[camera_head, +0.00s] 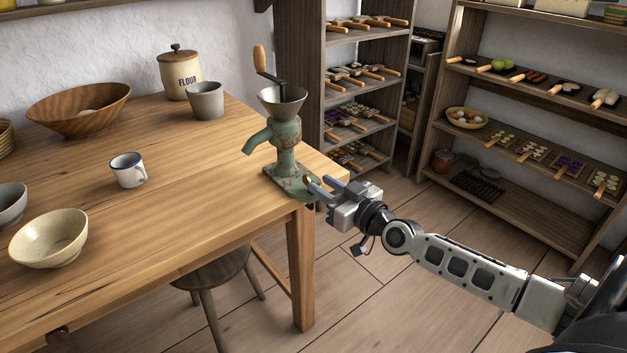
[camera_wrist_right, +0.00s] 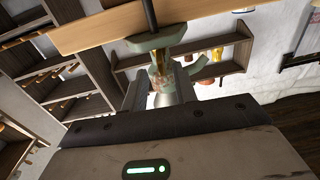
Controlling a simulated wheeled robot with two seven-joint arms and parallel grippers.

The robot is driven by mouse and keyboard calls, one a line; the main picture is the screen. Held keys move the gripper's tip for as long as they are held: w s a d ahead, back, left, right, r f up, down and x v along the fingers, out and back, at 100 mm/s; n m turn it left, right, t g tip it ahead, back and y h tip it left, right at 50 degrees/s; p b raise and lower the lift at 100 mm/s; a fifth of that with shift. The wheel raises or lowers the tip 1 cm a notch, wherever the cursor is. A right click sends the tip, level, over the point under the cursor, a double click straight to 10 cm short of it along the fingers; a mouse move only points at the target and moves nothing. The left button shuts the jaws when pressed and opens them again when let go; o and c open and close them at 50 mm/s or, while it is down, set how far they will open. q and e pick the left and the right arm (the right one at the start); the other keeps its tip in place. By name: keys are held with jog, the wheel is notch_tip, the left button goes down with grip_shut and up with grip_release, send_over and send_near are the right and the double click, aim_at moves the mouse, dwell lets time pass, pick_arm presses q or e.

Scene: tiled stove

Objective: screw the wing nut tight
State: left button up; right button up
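The green, rust-worn grinder (camera_head: 286,150) stands upright at the table's right corner, with a grey funnel and a wooden-handled crank on top. A small brass-coloured piece, which looks like the wing nut (camera_head: 308,181), shows at its base by my right fingertips. My right gripper (camera_head: 321,187) reaches in from the right with its fingers apart. In the right wrist view the grinder's green base (camera_wrist_right: 160,40) appears upside down, beyond and between the spread fingers (camera_wrist_right: 160,88). I cannot tell whether a finger touches the nut. My left gripper is not in view.
The wooden table (camera_head: 190,200) carries a white mug (camera_head: 128,170), a grey cup (camera_head: 205,101), a flour jar (camera_head: 179,73) and several bowls. A stool (camera_head: 212,268) stands beneath its edge. Loaded shelves (camera_head: 535,95) stand at the back right. The floor between is clear.

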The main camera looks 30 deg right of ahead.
aim_at(313, 179)
jog(key=w, duration=0.2)
jog(key=shift+w+a, duration=0.2)
jog(key=shift+w, duration=0.1)
jog(key=shift+w+a, duration=0.15)
jog(key=shift+w, duration=0.55)
jog(key=shift+c, duration=0.3)
grip_shut()
